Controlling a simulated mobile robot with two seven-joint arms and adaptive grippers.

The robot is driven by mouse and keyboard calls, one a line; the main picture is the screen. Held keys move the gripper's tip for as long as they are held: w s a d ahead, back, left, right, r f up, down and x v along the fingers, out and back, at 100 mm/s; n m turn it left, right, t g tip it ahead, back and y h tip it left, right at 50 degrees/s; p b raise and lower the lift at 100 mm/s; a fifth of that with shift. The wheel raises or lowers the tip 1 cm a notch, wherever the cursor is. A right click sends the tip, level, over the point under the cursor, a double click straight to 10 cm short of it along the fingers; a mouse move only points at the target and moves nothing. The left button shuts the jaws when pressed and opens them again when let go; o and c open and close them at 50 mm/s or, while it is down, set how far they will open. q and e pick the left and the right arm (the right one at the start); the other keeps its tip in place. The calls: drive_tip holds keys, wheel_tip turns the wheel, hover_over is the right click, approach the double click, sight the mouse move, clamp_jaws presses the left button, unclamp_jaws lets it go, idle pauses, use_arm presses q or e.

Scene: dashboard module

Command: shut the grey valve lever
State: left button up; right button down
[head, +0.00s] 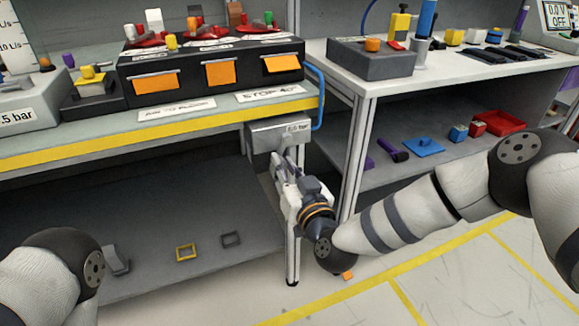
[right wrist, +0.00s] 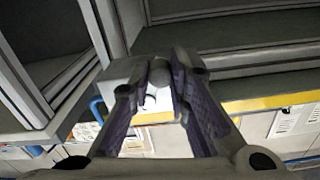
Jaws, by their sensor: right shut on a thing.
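A grey valve box (head: 270,135) with a small "bar" label hangs under the front edge of the left bench, with a blue hose at its right. My right gripper (head: 283,168) reaches up to it from below. In the right wrist view, the fingertips (right wrist: 162,78) close around a rounded grey lever end (right wrist: 160,70) in front of the box. Most of the lever is hidden by the fingers, so its angle is hard to tell.
A bench leg stands right beside my right gripper. The blue hose (head: 321,98) loops close by. On the bench above is a black unit (head: 200,75) with orange flaps. Yellow (head: 186,252) and dark small frames lie on the lower shelf. Open floor lies at the lower right.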

drive_tip(key=m, duration=0.2)
drive_tip(key=a+r+m, duration=0.1)
drive_tip(key=m, duration=0.1)
drive_tip(key=a+r+m, duration=0.1)
drive_tip(key=m, duration=0.1)
drive_tip(key=shift+s, duration=0.3)
drive_tip(key=m, duration=0.2)
drive_tip(key=r+m, duration=0.1)
drive_tip(key=shift+a+r+m, duration=0.15)
drive_tip(key=shift+a+m, duration=0.05)
drive_tip(key=shift+m, duration=0.2)
drive_tip(key=shift+s+a+r+m, duration=0.1)
drive_tip(key=shift+r+m, duration=0.5)
drive_tip(key=shift+m, duration=0.7)
drive_tip(key=shift+r, duration=0.1)
drive_tip(key=c, duration=1.5)
unclamp_jaws()
